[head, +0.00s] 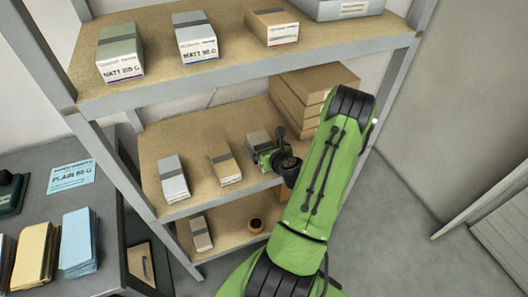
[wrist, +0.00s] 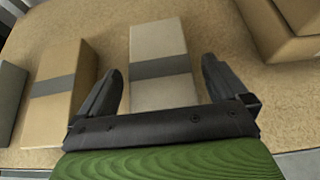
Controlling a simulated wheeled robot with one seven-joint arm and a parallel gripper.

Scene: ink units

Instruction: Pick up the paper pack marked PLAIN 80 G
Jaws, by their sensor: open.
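A pale pack with a grey band (wrist: 160,45) lies on the middle shelf between my spread fingers in the wrist view; its marking is hidden there. In the head view this pack (head: 258,138) is partly covered by my gripper (head: 266,156). My gripper (wrist: 163,68) is open, one finger on each side of the pack, and no grip shows. A brown pack (head: 224,166) and a light pack (head: 172,180) lie to its left on the same shelf; their labels are too small to read. A blue card (head: 71,177) reading PLAIN 80 G lies on the desk.
Brown boxes (head: 312,92) are stacked right of the pack, close to my arm. The top shelf (head: 220,68) above holds packs, including MATT 200 G and MATT 90 G. A desk stands left.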

